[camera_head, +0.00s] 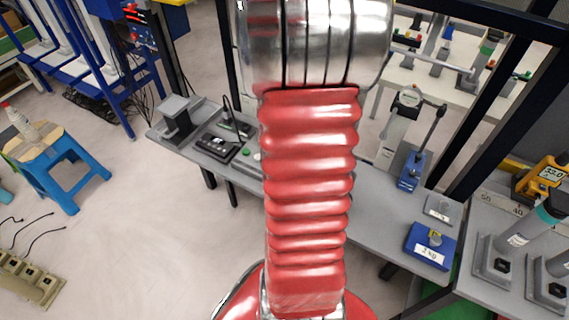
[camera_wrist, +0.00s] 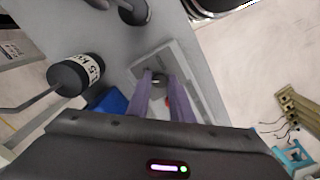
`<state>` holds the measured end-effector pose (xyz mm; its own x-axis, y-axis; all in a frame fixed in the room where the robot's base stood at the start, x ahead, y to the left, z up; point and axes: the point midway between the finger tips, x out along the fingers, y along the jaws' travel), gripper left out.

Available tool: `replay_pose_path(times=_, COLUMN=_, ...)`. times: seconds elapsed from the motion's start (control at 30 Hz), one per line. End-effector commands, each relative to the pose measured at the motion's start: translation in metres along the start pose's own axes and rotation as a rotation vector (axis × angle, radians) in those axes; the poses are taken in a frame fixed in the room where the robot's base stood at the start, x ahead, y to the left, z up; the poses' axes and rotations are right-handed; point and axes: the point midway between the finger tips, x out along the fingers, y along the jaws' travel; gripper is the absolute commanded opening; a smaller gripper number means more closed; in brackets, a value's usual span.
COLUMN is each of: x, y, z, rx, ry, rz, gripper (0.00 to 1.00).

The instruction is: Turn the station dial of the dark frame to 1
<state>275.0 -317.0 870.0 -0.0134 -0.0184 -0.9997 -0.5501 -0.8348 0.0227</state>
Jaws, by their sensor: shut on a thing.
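My gripper (camera_wrist: 160,82) shows in the wrist view, its two purple fingers reaching down to a small grey plate (camera_wrist: 141,68) on the bench. The fingertips are shut on a small dark knob in the plate's round middle, which looks like the station dial. The fingers cover most of it; its pointer and numbers cannot be read. A small red mark shows beside the right finger. In the head view my red-sleeved arm hides the gripper and the dial. Dark frame posts (camera_head: 492,100) stand at the right of that view.
A black cylinder with a white label (camera_wrist: 76,74) and a blue block (camera_wrist: 108,102) are left of the fingers. The grey bench (camera_head: 375,213) carries a blue labelled box (camera_head: 430,248) and a blue-based lever device (camera_head: 412,170). A blue stool (camera_head: 62,170) stands on open floor at left.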

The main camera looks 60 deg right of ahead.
Motion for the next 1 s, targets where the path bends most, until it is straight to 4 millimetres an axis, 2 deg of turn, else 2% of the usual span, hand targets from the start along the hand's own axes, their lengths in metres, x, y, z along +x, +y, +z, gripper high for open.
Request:
replay_pose_path(times=0.5, x=-0.0009, y=0.0009, z=-0.0017, rx=-0.424, ry=0.016, rz=0.003, gripper=0.0)
replay_pose_path(times=0.73, x=-0.001, y=0.0009, z=-0.0017, rx=-0.511, ry=0.018, rz=0.003, gripper=0.0)
replay_pose_path(times=1.0, x=-0.0011, y=0.0009, z=-0.0018, rx=-0.534, ry=0.018, rz=0.004, gripper=0.0)
